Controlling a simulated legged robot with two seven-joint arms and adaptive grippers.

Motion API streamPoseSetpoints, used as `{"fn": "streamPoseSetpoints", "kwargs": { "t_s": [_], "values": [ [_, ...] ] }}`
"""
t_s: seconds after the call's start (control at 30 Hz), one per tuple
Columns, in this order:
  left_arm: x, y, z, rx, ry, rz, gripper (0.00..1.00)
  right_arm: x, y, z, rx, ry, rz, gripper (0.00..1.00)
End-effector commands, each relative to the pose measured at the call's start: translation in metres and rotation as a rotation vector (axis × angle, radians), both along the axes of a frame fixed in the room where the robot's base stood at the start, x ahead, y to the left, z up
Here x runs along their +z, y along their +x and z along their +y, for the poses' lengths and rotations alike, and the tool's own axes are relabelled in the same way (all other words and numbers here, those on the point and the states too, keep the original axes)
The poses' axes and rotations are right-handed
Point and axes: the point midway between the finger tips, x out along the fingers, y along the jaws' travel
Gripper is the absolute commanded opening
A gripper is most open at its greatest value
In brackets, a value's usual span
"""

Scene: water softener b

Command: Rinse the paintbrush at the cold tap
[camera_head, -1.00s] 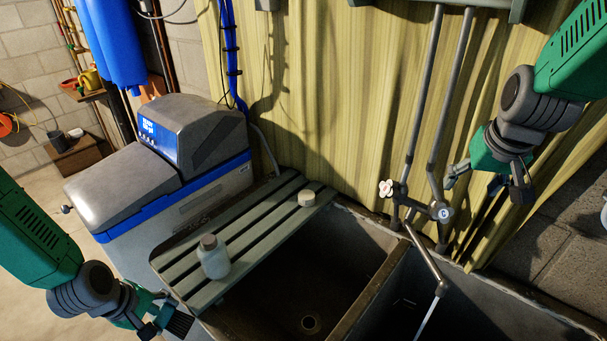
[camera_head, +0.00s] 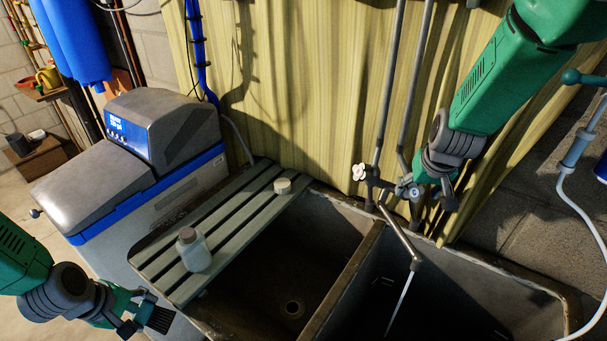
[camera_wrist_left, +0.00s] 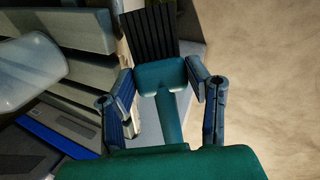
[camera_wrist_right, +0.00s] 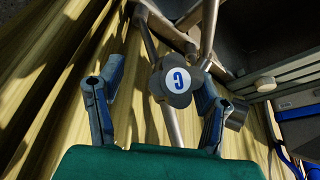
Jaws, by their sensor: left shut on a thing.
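The paintbrush has a teal handle (camera_wrist_left: 168,112) and dark bristles (camera_head: 156,317). My left gripper (camera_head: 134,312) is shut on it, left of the sink and low in the head view. The cold tap knob (camera_wrist_right: 178,82), marked with a blue C, shows in the right wrist view. My right gripper (camera_wrist_right: 157,105) is open, with its fingers on either side of the knob's near end; firm contact cannot be seen. In the head view, my right gripper (camera_head: 437,192) is just right of the cold tap (camera_head: 413,193). A thin water stream (camera_head: 398,303) falls from the spout (camera_head: 401,238).
A two-basin sink (camera_head: 362,262) stands below the tap. A slatted board (camera_head: 232,232) beside it carries a white bottle (camera_head: 195,252) and a small round item (camera_head: 282,185). The softener (camera_head: 135,160) stands left. A hose sprayer (camera_head: 580,145) hangs right.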

Motion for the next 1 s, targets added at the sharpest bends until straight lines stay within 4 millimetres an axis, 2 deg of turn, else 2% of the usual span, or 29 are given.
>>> {"fn": "streamPoseSetpoints", "kwargs": {
  "t_s": [0.07, 0.1, 0.17, 0.2, 0.33, 1.0],
  "values": [
    [-0.0008, -0.0005, 0.0025, 0.002, -0.002, 0.0, 0.15, 0.0013, -0.0003, 0.0029, 0.003, -0.004, -0.001, 0.59],
    [-0.0007, -0.0007, 0.0024, 0.003, -0.001, 0.0, 0.15, 0.0014, -0.0005, 0.0029, 0.003, -0.003, -0.001, 0.55],
    [-0.0001, -0.0007, 0.001, 0.002, 0.0, -0.001, 0.15, 0.0013, -0.0007, 0.0016, 0.003, 0.0, -0.001, 0.34],
    [0.0005, -0.0007, -0.0005, 0.002, 0.002, -0.001, 0.15, 0.0008, -0.0009, 0.0002, 0.003, 0.002, 0.0, 0.2],
    [0.0021, -0.0007, -0.0041, 0.001, 0.006, -0.002, 0.15, 0.0, -0.0011, -0.0002, 0.007, 0.01, 0.0, 0.1],
    [0.0015, -0.0002, -0.0037, 0.002, 0.005, -0.001, 0.15, -0.0015, -0.0016, 0.0, 0.007, 0.01, 0.004, 0.1]
  ]
}}
